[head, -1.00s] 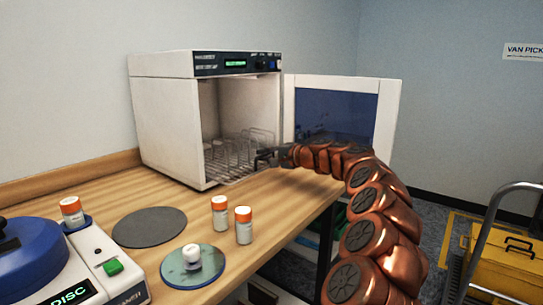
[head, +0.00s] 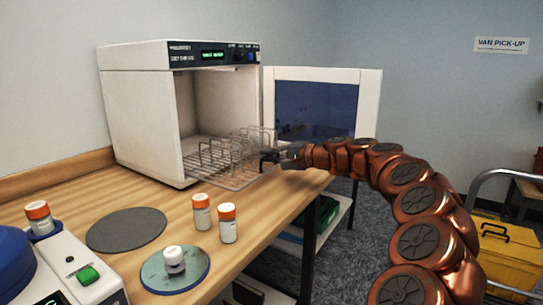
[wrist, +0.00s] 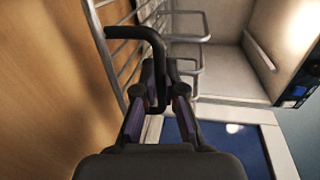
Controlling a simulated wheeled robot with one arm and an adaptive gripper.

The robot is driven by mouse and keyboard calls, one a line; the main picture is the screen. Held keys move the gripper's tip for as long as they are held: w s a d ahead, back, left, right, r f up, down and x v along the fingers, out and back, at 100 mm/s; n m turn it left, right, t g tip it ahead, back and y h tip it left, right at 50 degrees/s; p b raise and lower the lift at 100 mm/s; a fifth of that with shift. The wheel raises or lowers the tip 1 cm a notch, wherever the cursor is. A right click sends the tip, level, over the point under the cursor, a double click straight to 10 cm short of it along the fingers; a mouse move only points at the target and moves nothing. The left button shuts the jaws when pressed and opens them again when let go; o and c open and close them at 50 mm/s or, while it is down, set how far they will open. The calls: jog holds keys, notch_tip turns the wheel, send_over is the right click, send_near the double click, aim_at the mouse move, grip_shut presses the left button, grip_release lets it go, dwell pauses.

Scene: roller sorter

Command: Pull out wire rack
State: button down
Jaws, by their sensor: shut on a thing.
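The wire rack (head: 226,172) lies partly inside the open white cabinet (head: 137,120) and sticks out of its front over the wooden bench. Upright wire loops stand along it. My gripper (head: 270,157) is at the front right end of the rack. In the wrist view my gripper (wrist: 158,100) is shut on the dark bent handle (wrist: 137,33) of the rack, and the rack's bars (wrist: 122,60) run beyond it. The cabinet door (head: 316,108) with a blue window stands open to the right. The rack's rear part is inside the cabinet.
Two orange-capped bottles (head: 202,212) stand on the bench (head: 150,195), near a grey disc (head: 126,230) and a teal disc (head: 155,277) bearing a white capped item. A blue-lidded device is at lower left. A yellow case (head: 507,255) is at right.

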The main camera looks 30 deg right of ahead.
jog(key=c, duration=1.2)
grip_release()
jog(key=shift+c, duration=0.2)
jog(key=v, duration=1.2)
jog(key=shift+a, duration=0.1)
